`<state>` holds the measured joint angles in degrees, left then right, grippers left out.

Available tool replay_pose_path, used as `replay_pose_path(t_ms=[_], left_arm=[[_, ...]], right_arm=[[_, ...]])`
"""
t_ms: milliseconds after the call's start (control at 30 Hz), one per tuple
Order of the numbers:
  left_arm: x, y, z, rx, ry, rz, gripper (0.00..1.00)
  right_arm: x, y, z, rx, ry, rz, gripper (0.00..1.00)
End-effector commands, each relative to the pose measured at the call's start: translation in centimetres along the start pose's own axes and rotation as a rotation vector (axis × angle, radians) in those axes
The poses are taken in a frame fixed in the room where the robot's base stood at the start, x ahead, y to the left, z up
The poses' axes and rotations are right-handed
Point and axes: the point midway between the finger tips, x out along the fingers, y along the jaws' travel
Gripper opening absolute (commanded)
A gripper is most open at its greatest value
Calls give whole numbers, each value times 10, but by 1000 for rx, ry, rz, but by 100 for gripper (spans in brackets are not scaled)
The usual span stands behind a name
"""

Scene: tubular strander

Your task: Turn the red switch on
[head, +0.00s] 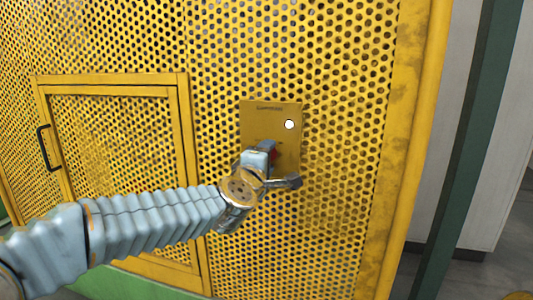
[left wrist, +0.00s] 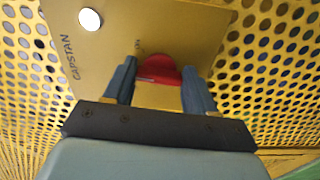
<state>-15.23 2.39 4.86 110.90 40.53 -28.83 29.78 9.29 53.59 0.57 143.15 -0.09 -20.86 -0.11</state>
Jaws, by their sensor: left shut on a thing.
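The red switch (head: 275,154) sits on a yellow panel plate (head: 256,121) fixed to the perforated yellow guard. In the head view it is mostly hidden behind my left gripper (head: 279,165). In the left wrist view the red switch (left wrist: 158,69) lies between the two fingers of my left gripper (left wrist: 160,80), which is shut on it. The plate (left wrist: 140,25) shows the word CAPSTAN and small lettering beside the switch. My right gripper is not in view.
A round white lamp or button (head: 289,124) is on the plate above the switch. A framed perforated door (head: 115,92) with a black handle (head: 47,148) is at the left. A yellow post (head: 416,120) and a dark green column (head: 472,140) stand at the right.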

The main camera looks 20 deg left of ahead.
Motion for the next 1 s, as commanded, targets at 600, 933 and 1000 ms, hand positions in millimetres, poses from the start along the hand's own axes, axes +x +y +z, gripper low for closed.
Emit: replay_pose_path(t_ms=[600, 933, 1000], left_arm=[[0, -3, 0, 544, -5, -4, 25], [0, -5, 0, 701, -6, -4, 25], [0, -6, 0, 719, -6, -5, 25]], right_arm=[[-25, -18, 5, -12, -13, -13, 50], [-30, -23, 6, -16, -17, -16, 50], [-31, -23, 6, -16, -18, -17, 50]])
